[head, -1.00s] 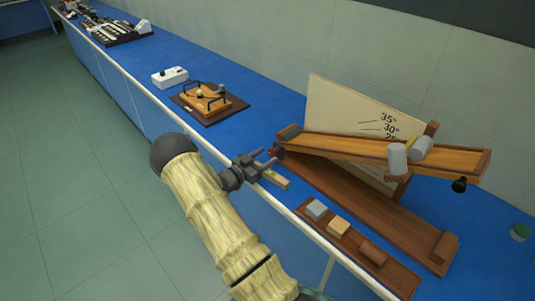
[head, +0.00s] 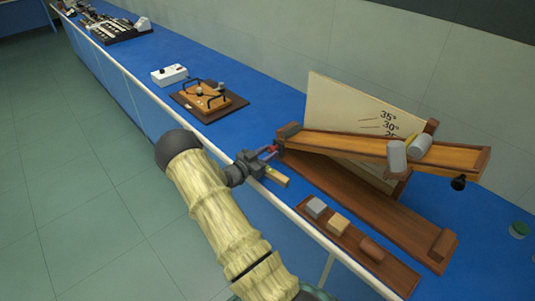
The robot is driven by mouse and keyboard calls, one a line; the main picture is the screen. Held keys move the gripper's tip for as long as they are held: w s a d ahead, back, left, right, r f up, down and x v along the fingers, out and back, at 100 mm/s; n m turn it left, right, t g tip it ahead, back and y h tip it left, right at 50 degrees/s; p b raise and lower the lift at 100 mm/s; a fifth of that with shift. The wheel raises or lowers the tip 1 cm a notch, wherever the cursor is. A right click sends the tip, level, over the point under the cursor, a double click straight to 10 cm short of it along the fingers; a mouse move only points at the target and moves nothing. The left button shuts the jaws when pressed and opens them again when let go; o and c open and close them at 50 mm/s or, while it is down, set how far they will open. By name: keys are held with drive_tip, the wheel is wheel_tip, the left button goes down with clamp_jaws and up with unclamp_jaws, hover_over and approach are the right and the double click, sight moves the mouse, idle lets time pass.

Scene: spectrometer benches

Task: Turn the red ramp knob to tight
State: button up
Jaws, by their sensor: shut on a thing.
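The wooden ramp (head: 340,145) is tilted, its hinge end at the left and its raised end at the right, in front of a pale angle board (head: 345,103). The red ramp knob (head: 272,149) is at the ramp's lower left end and shows only as a small patch of red between the fingers. My gripper (head: 268,152) comes in from the left and is shut on the red knob. The fingers hide most of the knob, so its turn cannot be read.
Grey cylinders (head: 397,156) rest on the ramp's upper part, with a black knob (head: 459,183) at its right end. A wooden tray (head: 398,277) with small blocks lies along the bench's front edge. A brown board (head: 190,108) with a wooden device and a white box (head: 169,75) stand farther left.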

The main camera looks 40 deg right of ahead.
drive_tip(key=shift+f+m+b, duration=0.15)
drive_tip(key=shift+m+b, duration=0.15)
drive_tip(key=shift+b, duration=0.15)
drive_tip(key=m+b, duration=0.2)
drive_tip(key=b, duration=0.1)
drive_tip(key=shift+f+m+b, duration=0.15)
drive_tip(key=shift+m+b, duration=0.15)
drive_tip(key=shift+b, duration=0.05)
drive_tip(key=m+b, duration=0.3)
drive_tip(key=b, duration=0.2)
drive_tip(key=shift+w, duration=0.1)
drive_tip(key=m+b, duration=0.4)
drive_tip(key=b, duration=0.1)
drive_tip(key=m+b, duration=0.3)
drive_tip(key=b, duration=0.3)
drive_tip(key=shift+f+m, duration=0.1)
drive_tip(key=shift+m, duration=0.2)
drive_tip(key=m+b, duration=0.5)
drive_tip(key=b, duration=0.3)
drive_tip(key=shift+b, duration=0.3)
drive_tip(key=m+b, duration=0.1)
drive_tip(key=b, duration=0.1)
drive_tip(key=m+b, duration=0.1)
drive_tip(key=b, duration=0.1)
drive_tip(key=shift+r+m, duration=0.35)
drive_tip(key=shift+m, duration=0.05)
